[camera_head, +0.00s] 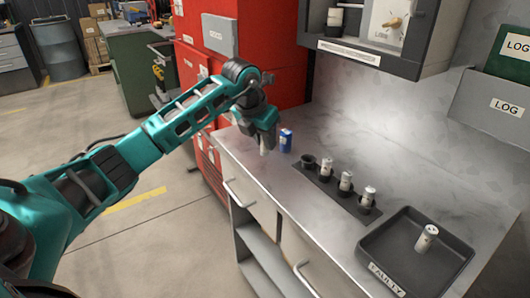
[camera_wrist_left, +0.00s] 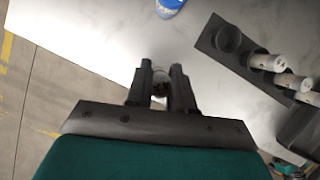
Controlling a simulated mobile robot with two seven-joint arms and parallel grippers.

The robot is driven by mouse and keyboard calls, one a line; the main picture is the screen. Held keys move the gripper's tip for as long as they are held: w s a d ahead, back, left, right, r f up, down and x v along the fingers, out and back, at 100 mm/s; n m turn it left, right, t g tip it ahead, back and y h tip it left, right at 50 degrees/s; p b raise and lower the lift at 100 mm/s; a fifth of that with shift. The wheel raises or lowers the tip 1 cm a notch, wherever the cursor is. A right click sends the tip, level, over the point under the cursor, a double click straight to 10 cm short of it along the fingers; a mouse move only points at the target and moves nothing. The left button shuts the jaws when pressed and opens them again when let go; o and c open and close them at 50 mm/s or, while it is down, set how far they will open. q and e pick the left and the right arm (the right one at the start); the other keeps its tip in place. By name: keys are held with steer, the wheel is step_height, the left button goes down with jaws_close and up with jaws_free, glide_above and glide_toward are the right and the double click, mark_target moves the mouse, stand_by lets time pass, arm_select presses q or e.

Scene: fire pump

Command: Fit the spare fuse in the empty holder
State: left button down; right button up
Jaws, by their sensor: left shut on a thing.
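My left gripper (camera_head: 264,133) is shut on a pale fuse (camera_head: 264,147), held near the bench's left edge. Mostly hidden by the fingers, the fuse also shows between the fingertips of the left gripper (camera_wrist_left: 161,80) in the left wrist view. The empty holder (camera_head: 308,161) is a dark round cup at the far left end of a black holder strip, right of the gripper and apart from it. It also shows in the left wrist view (camera_wrist_left: 229,38). White fuses (camera_head: 346,181) stand in the other holders.
A blue can (camera_head: 286,140) stands between the gripper and the holder strip. A black tray (camera_head: 455,270) labelled FAULTY holds one fuse (camera_head: 426,238). A grey wall cabinet (camera_head: 370,55) hangs above the bench. A red cabinet (camera_head: 285,60) stands behind. Bare metal bench lies behind the strip.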

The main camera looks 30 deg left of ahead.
mark_target(262, 143)
arm_select(q)
steer(key=shift+f, duration=1.85)
steer(key=shift+f+b, duration=0.15)
steer(key=shift+b, duration=0.15)
steer(key=c, duration=1)
jaws_free()
steer(key=shift+s+r, duration=0.1)
steer(key=shift+r, duration=0.4)
steer(key=p+v, duration=0.1)
steer(key=v, duration=1)
steer(key=shift+s+r+p, duration=0.1)
steer(key=shift+r+p, duration=0.05)
steer(key=shift+p, duration=0.15)
arm_select(e)
steer(key=shift+s+d, duration=0.3)
steer(key=shift+d, duration=0.05)
steer(key=shift+a, duration=0.1)
